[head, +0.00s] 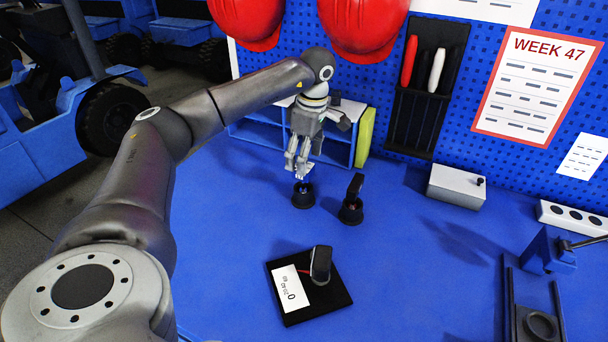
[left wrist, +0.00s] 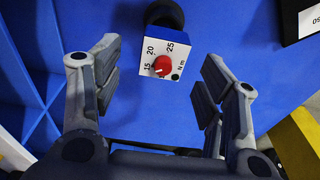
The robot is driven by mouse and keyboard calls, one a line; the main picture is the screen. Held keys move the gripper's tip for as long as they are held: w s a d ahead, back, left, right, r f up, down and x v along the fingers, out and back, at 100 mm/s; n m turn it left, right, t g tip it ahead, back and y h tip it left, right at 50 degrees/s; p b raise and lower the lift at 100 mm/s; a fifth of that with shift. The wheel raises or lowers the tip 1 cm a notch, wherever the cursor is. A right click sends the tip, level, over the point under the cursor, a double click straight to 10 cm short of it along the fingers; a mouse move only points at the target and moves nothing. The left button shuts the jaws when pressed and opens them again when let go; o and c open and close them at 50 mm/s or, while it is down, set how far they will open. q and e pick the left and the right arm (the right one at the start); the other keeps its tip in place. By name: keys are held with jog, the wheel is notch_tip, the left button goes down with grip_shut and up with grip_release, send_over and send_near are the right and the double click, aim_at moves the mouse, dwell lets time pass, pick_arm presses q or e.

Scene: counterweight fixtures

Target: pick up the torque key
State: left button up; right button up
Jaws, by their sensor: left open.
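A blue block with a white face marked 15, 20, 25 and N m, apparently the torque key (left wrist: 152,64), shows in the left wrist view with a red pointer knob on it. A round black part adjoins its far end. My left gripper (left wrist: 160,76) is open, with one finger on each side of the block and clear gaps between. In the head view my left gripper (head: 303,172) points down just above a small round black base (head: 303,198); the block is mostly hidden there by the fingers. My right gripper is not in view.
A black-handled item on a round base (head: 350,210) stands close to the right. A black plate (head: 335,302) with a white label is nearer. A blue shelf (head: 338,150) is just behind my gripper, with a yellow-green panel (head: 364,138).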

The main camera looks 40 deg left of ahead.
pick_arm(q)
jog(key=f, duration=0.4)
jog(key=shift+s+f+p, duration=0.2)
jog(key=shift+p, duration=0.15)
jog(key=shift+f, duration=0.45)
jog(key=c, duration=1.3)
notch_tip(320, 180, up, 10)
jog(key=shift+r+b, duration=0.1)
jog(key=shift+b, duration=0.2)
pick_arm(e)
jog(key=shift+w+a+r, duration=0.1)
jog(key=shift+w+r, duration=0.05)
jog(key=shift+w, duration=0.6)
